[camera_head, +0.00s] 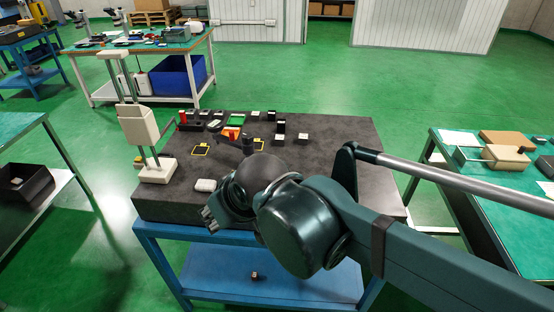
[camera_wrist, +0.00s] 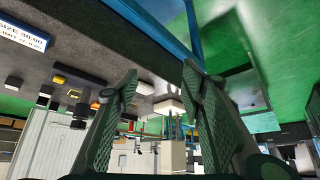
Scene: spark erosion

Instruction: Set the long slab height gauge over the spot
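The tall cream height gauge (camera_head: 140,127) stands upright at the left edge of the dark slab (camera_head: 335,165), with two columns on a cream base. In the wrist view it appears upside down, its base (camera_wrist: 168,106) seen beyond and between my fingers. My gripper (camera_head: 212,214) is at the slab's front left, right of and nearer than the gauge. Its fingers (camera_wrist: 160,75) are apart, with nothing held.
Several small blocks, a green piece (camera_head: 236,121) and an orange-red piece (camera_head: 231,132) crowd the slab's back left. The slab's right side is clear. My arm hides its front middle.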

